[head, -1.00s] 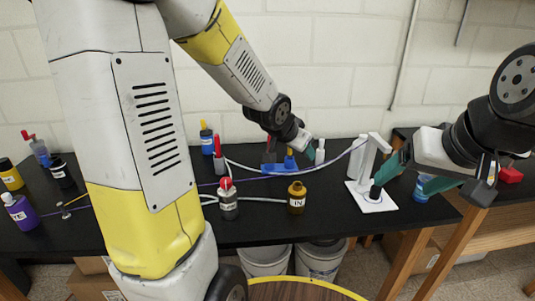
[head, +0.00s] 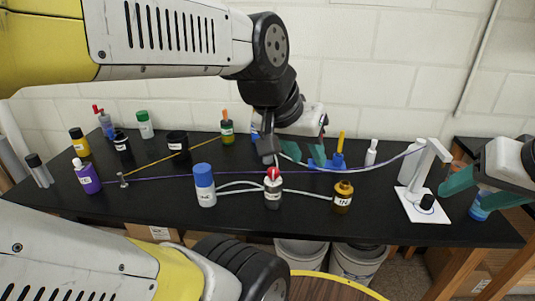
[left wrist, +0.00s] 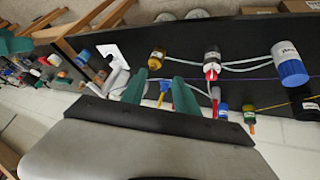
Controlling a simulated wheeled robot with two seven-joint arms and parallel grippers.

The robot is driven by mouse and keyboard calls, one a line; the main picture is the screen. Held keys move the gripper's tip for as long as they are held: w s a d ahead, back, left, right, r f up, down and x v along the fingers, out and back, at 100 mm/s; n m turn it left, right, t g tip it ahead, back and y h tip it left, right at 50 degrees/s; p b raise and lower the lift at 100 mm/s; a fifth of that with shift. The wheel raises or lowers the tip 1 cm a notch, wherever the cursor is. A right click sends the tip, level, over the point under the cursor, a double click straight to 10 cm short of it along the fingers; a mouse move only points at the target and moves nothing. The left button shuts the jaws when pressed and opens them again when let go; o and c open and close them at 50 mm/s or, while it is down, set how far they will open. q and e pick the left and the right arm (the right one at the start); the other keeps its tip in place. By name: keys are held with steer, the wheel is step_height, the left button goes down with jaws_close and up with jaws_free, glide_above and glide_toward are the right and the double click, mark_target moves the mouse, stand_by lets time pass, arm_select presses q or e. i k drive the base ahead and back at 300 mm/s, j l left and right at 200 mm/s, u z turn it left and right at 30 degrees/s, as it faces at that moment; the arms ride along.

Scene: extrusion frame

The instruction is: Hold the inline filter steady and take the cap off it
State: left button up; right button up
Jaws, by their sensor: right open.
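The inline filter (head: 272,194) looks like a small upright clear bottle with a white label and a red cap (head: 272,173), standing mid-table. Pale tubes meet it on both sides. It also shows in the left wrist view (left wrist: 212,53). My left gripper (head: 320,156) is open, behind and right of the filter, near a blue holder (head: 327,166); its fingers (left wrist: 160,90) show apart in the wrist view and hold nothing I can see. My right gripper (head: 474,186) is open at the far right, beside a blue bottle (head: 480,209).
An amber bottle (head: 343,199) stands right of the filter and a blue-capped bottle (head: 205,190) left of it. A purple line (head: 215,177) crosses the table behind them. A white stand (head: 423,205) is at right. Several bottles stand at left.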

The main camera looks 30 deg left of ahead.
mark_target(206, 196)
steer(key=u, duration=1.65)
steer(key=k+j+z, duration=0.2)
steer(key=j, duration=0.15)
steer(key=j+z, duration=0.2)
steer(key=j, duration=0.15)
